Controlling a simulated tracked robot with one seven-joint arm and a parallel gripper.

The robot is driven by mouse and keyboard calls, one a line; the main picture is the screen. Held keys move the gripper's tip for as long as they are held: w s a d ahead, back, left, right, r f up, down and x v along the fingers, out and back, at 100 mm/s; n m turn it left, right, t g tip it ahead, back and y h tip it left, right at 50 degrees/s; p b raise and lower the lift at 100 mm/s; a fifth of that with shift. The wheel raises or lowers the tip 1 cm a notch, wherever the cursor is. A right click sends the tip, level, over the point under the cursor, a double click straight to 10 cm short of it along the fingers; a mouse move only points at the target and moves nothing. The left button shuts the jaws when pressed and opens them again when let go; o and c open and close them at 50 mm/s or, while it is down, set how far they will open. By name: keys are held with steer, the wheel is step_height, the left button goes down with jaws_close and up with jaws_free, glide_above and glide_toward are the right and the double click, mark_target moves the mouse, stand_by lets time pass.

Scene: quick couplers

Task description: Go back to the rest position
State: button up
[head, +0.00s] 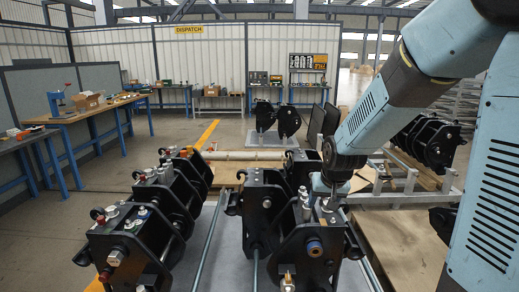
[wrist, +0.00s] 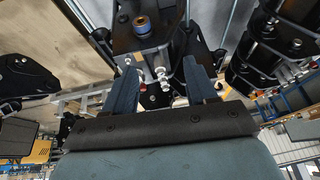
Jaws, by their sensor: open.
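My gripper (wrist: 160,72) shows two blue-grey fingers spread apart in the wrist view. A black quick coupler (wrist: 135,35) with metal fittings (wrist: 163,75) lies beyond and between the fingers; I cannot tell whether they touch it. In the head view my gripper (head: 328,192) is low over the top of the middle black coupler (head: 293,248), beside its small fittings. My arm hides part of what is behind it. Another black coupler (head: 140,250) stands to the left, with fittings and round knobs on top.
More black couplers stand at the back (head: 275,120) and right (head: 430,142). A pale metal frame (head: 400,190) is right of my gripper. Workbenches (head: 85,112) line the left wall, below and left of a yellow DISPATCH sign (head: 189,30). Open floor (head: 110,215) lies at left.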

steer(key=s+d+r, duration=0.2)
steer(key=s+r, duration=0.5)
steer(key=s, duration=0.4)
steer(key=s+d+r, duration=0.3)
steer(key=s+r, duration=0.5)
steer(key=s, duration=0.4)
steer(key=shift+t+h, duration=0.3)
steer(key=shift+s, duration=0.1)
steer(key=shift+c, duration=0.3)
